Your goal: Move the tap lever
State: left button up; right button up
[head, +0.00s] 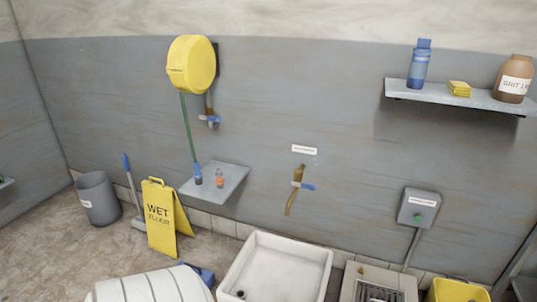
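A brass-coloured tap (297,178) is fixed to the grey wall near the middle of the head view, below a small white label. Its blue lever (307,187) points to the right. A white basin (276,270) stands on the floor below it. A second tap with a blue lever (209,118) is on the wall under the yellow hose reel (191,64). Neither of my grippers is in view, and nothing touches the levers.
A small grey shelf (226,180) juts out left of the tap. A yellow wet-floor sign (161,221) and grey bin (97,197) stand further left. A grey switch box (418,207) is on the wall at right. A white rounded shape at the bottom edge is unclear.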

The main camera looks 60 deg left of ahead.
aim_at(311, 187)
jog(key=u, duration=1.6)
